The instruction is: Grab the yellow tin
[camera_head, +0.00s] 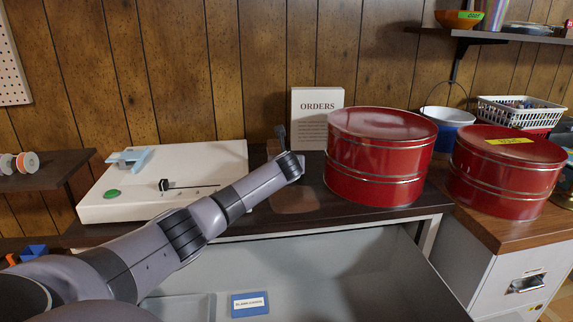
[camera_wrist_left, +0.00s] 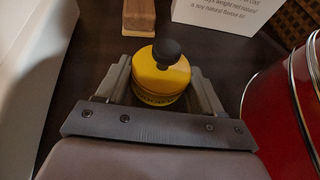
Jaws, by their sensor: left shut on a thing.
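The yellow tin (camera_wrist_left: 150,84) is a small round yellow can with a black knob on top. It shows in the left wrist view, upright between the two fingers of my left gripper (camera_wrist_left: 162,80). The gripper is shut on it, with one finger on each side. In the head view my left wrist (camera_head: 290,165) reaches over the dark desk top, and the tin is hidden behind it. I cannot tell whether the tin touches the desk top. My right gripper is not in view.
A red round tin (camera_head: 380,160) stands close to the right, with another red tin (camera_head: 505,180) beyond. An ORDERS sign (camera_head: 316,104) and a wooden block (camera_wrist_left: 138,16) stand behind. A white machine (camera_head: 205,165) is left. An open drawer (camera_head: 340,275) lies below.

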